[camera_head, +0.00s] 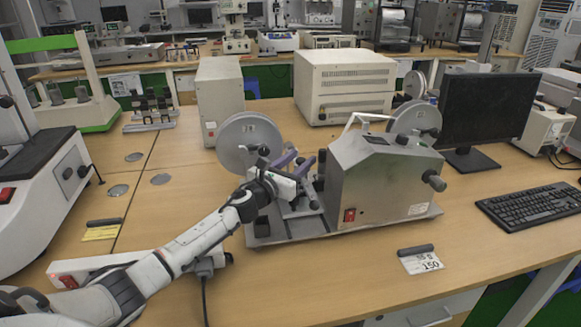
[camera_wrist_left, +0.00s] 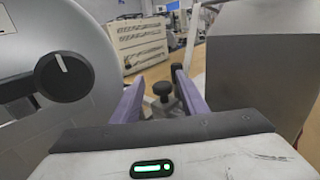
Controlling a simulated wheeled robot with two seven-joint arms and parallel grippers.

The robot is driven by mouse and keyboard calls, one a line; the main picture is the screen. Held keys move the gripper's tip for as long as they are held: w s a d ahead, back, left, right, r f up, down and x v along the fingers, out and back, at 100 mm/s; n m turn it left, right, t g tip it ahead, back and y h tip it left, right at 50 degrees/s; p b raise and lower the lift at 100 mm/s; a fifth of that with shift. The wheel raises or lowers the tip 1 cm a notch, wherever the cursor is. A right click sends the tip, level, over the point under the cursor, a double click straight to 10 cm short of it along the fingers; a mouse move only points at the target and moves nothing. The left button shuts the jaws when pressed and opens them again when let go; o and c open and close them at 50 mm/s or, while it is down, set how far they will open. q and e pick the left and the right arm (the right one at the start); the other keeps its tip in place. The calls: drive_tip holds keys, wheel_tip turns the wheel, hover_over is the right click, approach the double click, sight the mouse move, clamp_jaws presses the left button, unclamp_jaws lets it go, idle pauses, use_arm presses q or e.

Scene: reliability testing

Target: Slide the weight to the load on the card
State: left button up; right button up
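The card (camera_head: 421,263) lies on the table in front of the grey test machine (camera_head: 385,180); it seems to read "55 S" and "150", with a dark bar at its upper edge. My left gripper (camera_head: 298,160), with purple fingers, reaches into the gap between the machine's left disc (camera_head: 250,142) and its metal housing. In the left wrist view the fingers (camera_wrist_left: 158,82) are apart, with a black knob (camera_wrist_left: 163,89) seen beyond and between them. I cannot tell whether that knob belongs to the weight, or whether anything is touched. My right gripper is not in view.
A monitor (camera_head: 490,108) and keyboard (camera_head: 530,206) stand at the right. A beige box (camera_head: 343,86) stands behind the machine. A yellow card (camera_head: 101,232) lies at the left. The table front around the white card is clear.

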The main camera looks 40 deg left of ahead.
use_arm(q)
drive_tip(key=s, duration=0.9)
drive_tip(key=shift+s+d, duration=0.25)
drive_tip(key=shift+d, duration=0.1)
